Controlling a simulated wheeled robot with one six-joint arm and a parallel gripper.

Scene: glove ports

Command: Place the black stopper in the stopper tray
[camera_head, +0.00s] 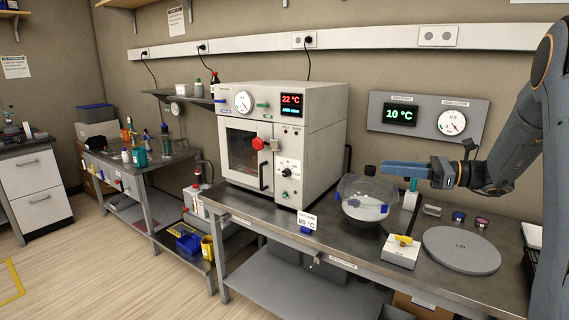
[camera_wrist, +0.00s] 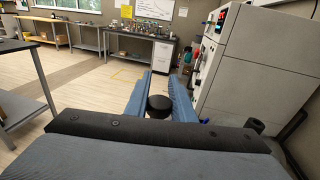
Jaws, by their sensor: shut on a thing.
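My gripper (camera_head: 386,168) reaches in from the right, its blue fingers pointing left above the bench. In the wrist view my gripper (camera_wrist: 160,90) is shut on the black stopper (camera_wrist: 158,106), which sits between the two fingers. In the head view the stopper (camera_head: 370,170) shows at the fingertips, just above the round glass vessel (camera_head: 352,205). I cannot tell whether it touches the vessel. A small grey tray-like piece (camera_head: 432,210) lies on the bench right of the vessel. It may be the stopper tray, but no label on it is readable.
A grey disc marked LID (camera_head: 461,250) lies at the bench's right front. A white block with a yellow handle (camera_head: 400,252) stands beside it. Small blue (camera_head: 458,216) and red (camera_head: 482,222) round pieces lie behind. A white oven (camera_head: 318,150) stands left of the vessel.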

